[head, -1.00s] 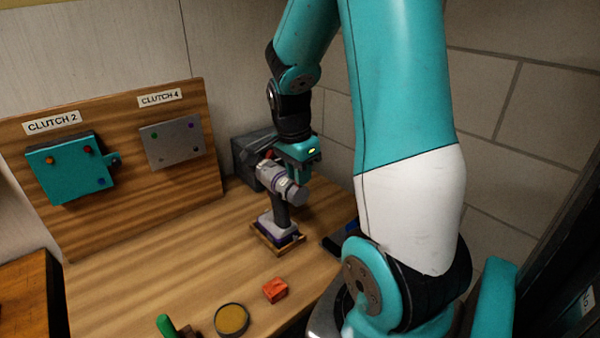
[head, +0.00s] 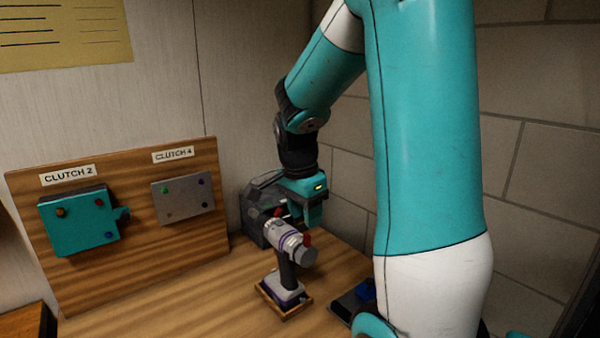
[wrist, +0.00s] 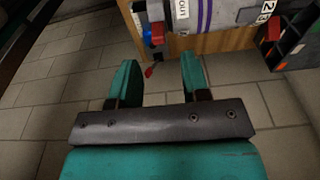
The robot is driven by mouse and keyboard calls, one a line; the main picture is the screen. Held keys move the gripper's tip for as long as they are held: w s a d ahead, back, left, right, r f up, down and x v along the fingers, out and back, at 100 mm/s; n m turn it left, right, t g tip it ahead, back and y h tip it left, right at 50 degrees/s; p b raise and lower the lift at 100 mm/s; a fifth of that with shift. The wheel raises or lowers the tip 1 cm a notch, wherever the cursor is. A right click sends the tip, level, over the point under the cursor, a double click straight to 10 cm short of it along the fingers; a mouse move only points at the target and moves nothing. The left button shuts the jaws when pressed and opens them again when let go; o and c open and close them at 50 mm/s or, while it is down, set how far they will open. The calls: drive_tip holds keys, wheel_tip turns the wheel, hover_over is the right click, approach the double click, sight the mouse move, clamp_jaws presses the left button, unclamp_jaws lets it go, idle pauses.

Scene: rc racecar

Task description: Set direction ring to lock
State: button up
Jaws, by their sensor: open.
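A grey and purple drill (head: 289,273) stands upright in a small wooden holder on the bench. Its body also shows at the top of the wrist view, with a white ring (wrist: 182,20) marked "OUT", a purple stripe and a red tab (wrist: 158,41). A second part with numbers and another red tab (wrist: 273,28) is further right. My gripper (head: 312,218) is just behind and above the drill in the head view. In the wrist view my gripper (wrist: 160,72) is open and empty, with the drill beyond its fingertips. The ring's other markings are hidden.
A wooden board (head: 140,252) holds a teal "CLUTCH 2" box (head: 78,225) and a grey "CLUTCH 4" plate (head: 183,203). A dark case (head: 252,228) stands behind the drill, by the wall. A dark item with a blue part (head: 365,290) lies right of the drill. The bench front-left is clear.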

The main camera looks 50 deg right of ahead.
wheel_tip(320, 180, up, 12)
drive_tip(key=a, duration=0.1)
drive_tip(key=shift+w+a+b, duration=0.2)
drive_tip(key=shift+a+b, duration=0.1)
drive_tip(key=shift+b, duration=0.15)
drive_tip(key=s+a+f+n+t+y+b, duration=0.1)
drive_tip(key=a+f+n, duration=0.3)
drive_tip(key=a+n, duration=0.45)
drive_tip(key=a+f+n+t+y+b, duration=0.1)
drive_tip(key=a+f+n, duration=0.3)
drive_tip(key=a+n, duration=0.5)
drive_tip(key=s+a+f+n+g+y, duration=0.1)
drive_tip(key=s+a+f+n+y, duration=0.2)
drive_tip(key=s+a+n, duration=0.7)
drive_tip(key=a+f, duration=0.1)
drive_tip(key=a, duration=0.2)
drive_tip(key=shift+s+g+y, duration=0.15)
drive_tip(key=shift+g+y, duration=0.15)
drive_tip(key=shift+y, duration=0.1)
